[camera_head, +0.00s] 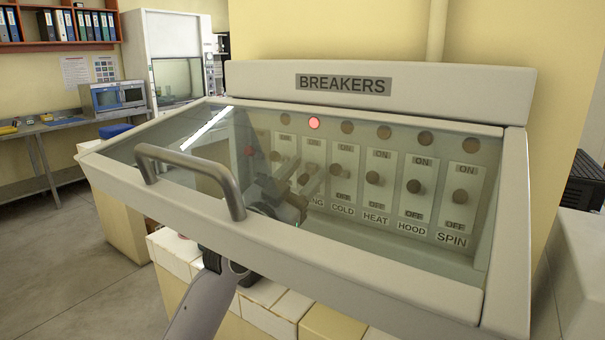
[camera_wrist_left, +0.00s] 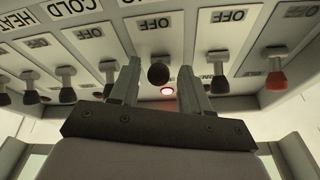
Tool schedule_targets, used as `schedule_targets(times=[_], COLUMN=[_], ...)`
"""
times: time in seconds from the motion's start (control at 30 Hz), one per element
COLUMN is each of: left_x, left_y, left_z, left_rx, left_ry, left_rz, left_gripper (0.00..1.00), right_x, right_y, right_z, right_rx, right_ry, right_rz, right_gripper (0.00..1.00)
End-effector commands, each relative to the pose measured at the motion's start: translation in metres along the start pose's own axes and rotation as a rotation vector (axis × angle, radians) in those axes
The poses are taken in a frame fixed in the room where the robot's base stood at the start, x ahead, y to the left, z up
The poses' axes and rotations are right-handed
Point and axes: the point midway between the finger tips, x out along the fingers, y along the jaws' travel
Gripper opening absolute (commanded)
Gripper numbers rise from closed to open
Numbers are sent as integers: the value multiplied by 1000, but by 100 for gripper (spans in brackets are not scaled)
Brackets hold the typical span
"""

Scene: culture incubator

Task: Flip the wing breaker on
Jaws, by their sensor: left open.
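The wing breaker's label (camera_head: 316,201) shows only its end, "NG", in the head view, left of COLD. The lamp (camera_head: 314,123) above it glows red. My left gripper (camera_head: 303,175) is behind the clear cover, at this breaker, and hides its lever there. In the left wrist view, the black knob (camera_wrist_left: 158,74) of that lever sits between the open fingers of my left gripper (camera_wrist_left: 158,84), with a gap on both sides. The red lamp (camera_wrist_left: 167,91) glows behind it. I cannot tell the lever's exact position. My right gripper is not in view.
The clear cover's frame (camera_head: 365,282) and handle (camera_head: 193,172) stand in front of the panel; my left arm passes beneath. Neighbouring levers with dark knobs (camera_head: 373,178) and a red knob (camera_wrist_left: 275,82) stand close by.

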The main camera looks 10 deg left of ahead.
Motion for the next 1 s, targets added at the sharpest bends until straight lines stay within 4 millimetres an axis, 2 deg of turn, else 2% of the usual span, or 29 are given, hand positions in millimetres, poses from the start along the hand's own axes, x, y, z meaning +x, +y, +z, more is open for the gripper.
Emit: schedule_targets(times=[0.2,0.23,0.3,0.37,1.0], left_x=[0,0,0,0,0], left_y=[0,0,0,0,-4], left_z=[0,0,0,0,-1], left_rx=[-1,-1,-1,-1,3], left_ry=[0,0,0,0,3], left_rz=[0,0,0,-1,-8], left_gripper=[47,40,18,0,0], right_x=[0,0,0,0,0], right_y=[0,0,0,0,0], right_z=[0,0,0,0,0], right_rx=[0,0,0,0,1], right_ry=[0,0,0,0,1], right_rz=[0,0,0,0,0], right_gripper=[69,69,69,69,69])
